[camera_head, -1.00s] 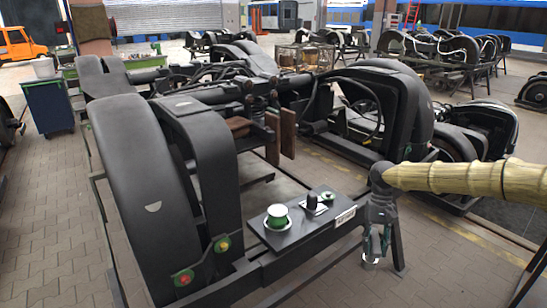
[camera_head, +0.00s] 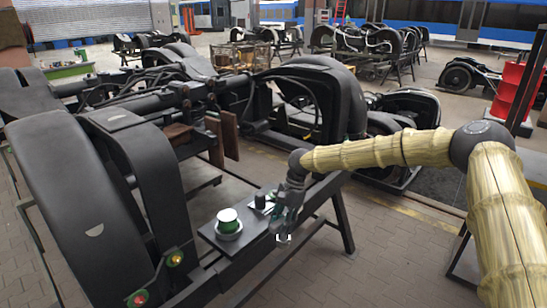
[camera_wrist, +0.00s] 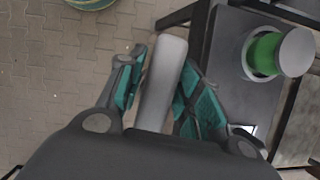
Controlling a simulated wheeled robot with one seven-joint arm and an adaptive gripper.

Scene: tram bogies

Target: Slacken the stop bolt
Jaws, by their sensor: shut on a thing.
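My gripper (camera_head: 283,222) is shut on a smooth grey bar-like tool (camera_wrist: 163,85), which shows between the teal fingers in the wrist view. In the head view, only a pale bit of the tool shows under the fingertips. The gripper is at the front right edge of the dark plate (camera_head: 210,235) on the bogie. On the plate are a green and white cylinder in a pale dish (camera_head: 229,222) and a black knob (camera_head: 261,202). I cannot tell which part is the stop bolt. In the wrist view, the green cylinder (camera_wrist: 268,53) lies right of the fingers.
The black bogie frame (camera_head: 105,185) fills the left and middle. A red button (camera_head: 138,299) and a green and yellow one (camera_head: 175,259) are on its front. A red barrel stack (camera_head: 512,95) stands at the right. Paved floor (camera_head: 400,270) is open at front right.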

